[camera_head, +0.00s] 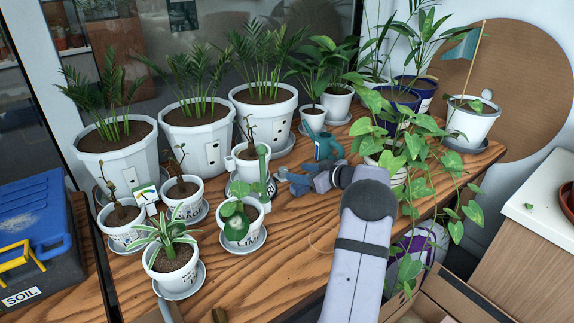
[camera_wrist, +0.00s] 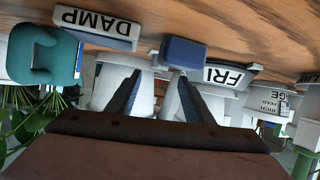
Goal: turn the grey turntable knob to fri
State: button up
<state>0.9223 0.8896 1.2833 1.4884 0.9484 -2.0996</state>
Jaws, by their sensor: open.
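My gripper (camera_wrist: 160,76) is open, with its two dark blue fingers apart and nothing seen held between them. In the head view my gripper (camera_head: 284,179) is low over the wooden table, right of the small pots. In the wrist view a blue-grey block (camera_wrist: 183,53) lies just beyond the right fingertip; it may be the turntable knob, but I cannot be sure. A white label reading FRI (camera_wrist: 226,76) is right of it, and a label reading DAMP (camera_wrist: 96,27) is left, both upside down. The turntable itself is not clear in the head view.
A teal watering can (camera_head: 325,147) stands behind my gripper. A green-leaved pot (camera_head: 240,226) and other small white pots crowd the left. Large palm pots (camera_head: 197,138) line the back. A trailing plant (camera_head: 412,170) hangs at right. Bare wood (camera_head: 290,235) shows in front.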

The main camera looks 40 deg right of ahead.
aim_at(286, 171)
jog(key=shift+p+x, duration=0.75)
jog(key=shift+x, duration=2.9)
jog(key=c, duration=1)
jog(key=shift+c, duration=0.2)
